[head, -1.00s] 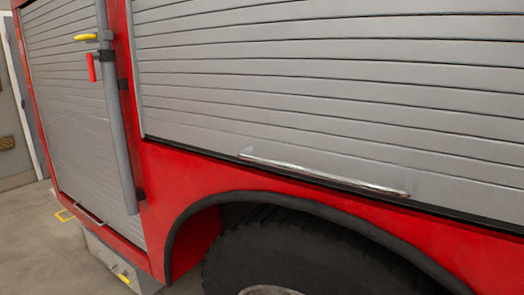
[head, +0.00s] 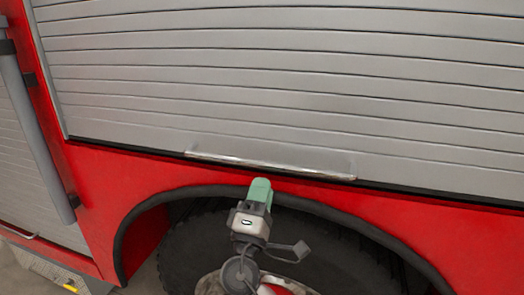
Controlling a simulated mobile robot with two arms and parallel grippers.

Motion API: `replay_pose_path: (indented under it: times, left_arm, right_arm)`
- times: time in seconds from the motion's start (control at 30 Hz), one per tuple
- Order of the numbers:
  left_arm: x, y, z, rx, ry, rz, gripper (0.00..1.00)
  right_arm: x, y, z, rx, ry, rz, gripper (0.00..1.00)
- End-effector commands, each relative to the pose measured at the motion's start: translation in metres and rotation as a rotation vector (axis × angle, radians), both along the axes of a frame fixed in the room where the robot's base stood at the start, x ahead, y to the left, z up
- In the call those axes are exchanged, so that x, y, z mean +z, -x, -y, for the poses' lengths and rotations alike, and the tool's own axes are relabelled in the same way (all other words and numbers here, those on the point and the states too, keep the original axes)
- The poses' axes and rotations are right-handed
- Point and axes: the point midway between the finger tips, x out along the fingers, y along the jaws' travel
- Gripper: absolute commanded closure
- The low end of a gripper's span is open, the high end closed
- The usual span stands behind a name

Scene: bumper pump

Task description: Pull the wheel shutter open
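The wheel shutter (head: 300,95) is a grey slatted roller shutter above the wheel arch of a red truck. It is down, its bottom edge at the red sill. A silver bar handle (head: 270,166) runs along its lower edge. My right gripper (head: 260,187) comes up from the bottom of the head view, with green fingertips just below the middle of the bar in the picture. I cannot tell whether the fingertips touch the bar or how far apart they are. My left gripper is not in view.
The black tyre (head: 330,255) sits under the red wheel arch with its dark rim (head: 140,225), behind my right arm. A grey vertical pipe (head: 38,140) and a second shutter (head: 30,180) are at the left. A little floor shows at the lower left.

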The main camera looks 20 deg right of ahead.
Motion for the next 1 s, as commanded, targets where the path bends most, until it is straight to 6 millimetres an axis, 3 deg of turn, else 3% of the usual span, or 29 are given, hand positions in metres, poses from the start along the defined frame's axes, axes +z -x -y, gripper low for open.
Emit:
replay_pose_path:
  times: [0.1,0.4,0.83,1.0]
  left_arm:
    - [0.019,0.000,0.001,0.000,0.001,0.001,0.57]
    - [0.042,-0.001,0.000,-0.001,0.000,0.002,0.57]
    - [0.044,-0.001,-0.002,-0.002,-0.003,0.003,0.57]
    - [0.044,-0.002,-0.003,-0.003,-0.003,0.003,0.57]
  right_arm:
    - [0.020,-0.017,0.011,-0.001,0.003,-0.001,0.71]
    - [0.043,-0.050,0.033,0.001,0.001,-0.002,0.71]
    - [0.045,-0.056,0.038,0.002,0.000,-0.003,0.71]
    - [0.044,-0.056,0.038,0.002,0.000,-0.003,0.97]
